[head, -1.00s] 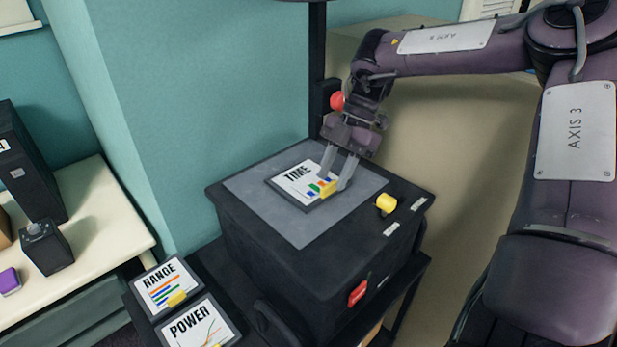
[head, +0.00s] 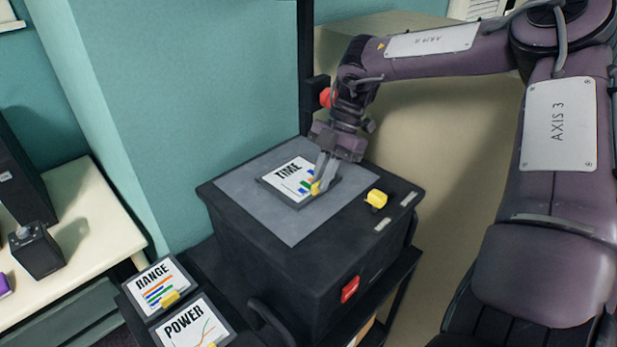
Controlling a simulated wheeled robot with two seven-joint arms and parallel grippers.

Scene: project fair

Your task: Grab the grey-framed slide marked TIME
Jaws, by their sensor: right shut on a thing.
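The grey-framed slide marked TIME (head: 291,176) lies on the grey top plate (head: 257,205) of a black projector box, its label facing up. It has a colored chart and a yellow tab (head: 315,188) at its near right edge. My right gripper (head: 322,178) reaches down from above and is shut on the slide's yellow tab. Its fingers hide part of the tab and chart. I cannot tell whether the slide is touching the plate or just above it. My left gripper is not in view.
Slides marked RANGE (head: 160,284) and POWER (head: 190,325) lie at the box's lower left. A yellow knob (head: 376,199) and a red switch (head: 350,289) are on the black box (head: 290,275). A dark post (head: 305,65) rises behind it. A cream table (head: 90,215) stands at left.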

